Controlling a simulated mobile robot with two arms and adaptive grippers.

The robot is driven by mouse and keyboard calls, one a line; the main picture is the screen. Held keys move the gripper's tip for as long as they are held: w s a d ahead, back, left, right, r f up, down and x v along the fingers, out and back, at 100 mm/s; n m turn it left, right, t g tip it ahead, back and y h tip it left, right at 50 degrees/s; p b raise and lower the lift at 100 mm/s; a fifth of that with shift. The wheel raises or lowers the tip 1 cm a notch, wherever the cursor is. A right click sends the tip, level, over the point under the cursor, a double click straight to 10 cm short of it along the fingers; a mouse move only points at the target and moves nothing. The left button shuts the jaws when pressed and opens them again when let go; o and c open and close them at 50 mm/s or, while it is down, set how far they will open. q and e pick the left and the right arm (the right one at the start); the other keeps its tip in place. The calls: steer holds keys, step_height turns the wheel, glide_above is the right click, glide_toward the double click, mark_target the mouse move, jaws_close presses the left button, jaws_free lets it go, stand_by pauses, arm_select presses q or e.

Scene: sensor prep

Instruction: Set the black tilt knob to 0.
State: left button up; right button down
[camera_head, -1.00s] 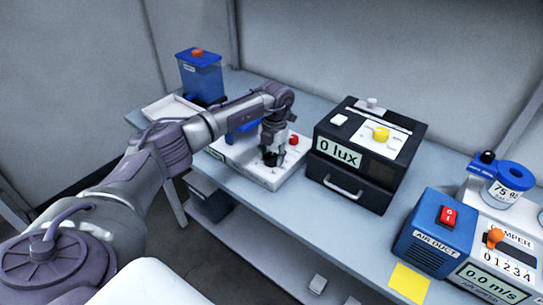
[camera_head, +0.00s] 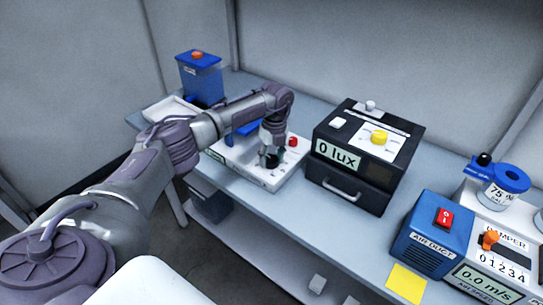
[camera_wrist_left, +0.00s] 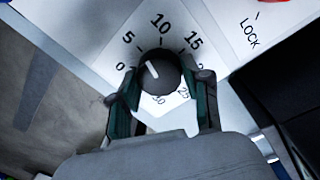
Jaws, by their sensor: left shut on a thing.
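The black tilt knob (camera_wrist_left: 160,72) sits on a white panel with a printed dial (camera_wrist_left: 160,24). Its white pointer line aims up and left in the left wrist view, around 5 or between 5 and 10, away from the 0 mark. My left gripper (camera_wrist_left: 161,88) is shut on the knob, one finger on each side. In the head view my left gripper (camera_head: 270,158) reaches down onto the white tilt unit (camera_head: 265,180) and largely hides the knob. My right gripper is not in view.
A red knob (camera_head: 292,141) stands on the same unit, right of my gripper. A black lux box (camera_head: 350,190) stands close to the right. A blue-lidded container (camera_head: 200,75) stands at the back left.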

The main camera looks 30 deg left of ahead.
mark_target(272, 157)
arm_select(q)
steer(key=n+p, duration=0.1)
steer(key=n, duration=0.2)
steer(key=shift+r+n, duration=0.15)
steer(key=shift+n, duration=0.25)
steer(key=n+p, duration=0.1)
steer(key=n, duration=0.1)
steer(key=shift+n+p, duration=0.3)
steer(key=shift+n, duration=0.1)
steer(key=n+p, duration=0.3)
steer(key=n, duration=0.2)
steer(key=shift+w+a+h, duration=0.1)
steer(key=shift+h, duration=0.2)
steer(key=shift+n, duration=0.3)
steer(key=o, duration=1.2)
steer(key=r, duration=1.1)
steer(key=shift+w+a+r, duration=0.2)
steer(key=shift+w+r, duration=0.1)
steer(key=shift+r, duration=0.1)
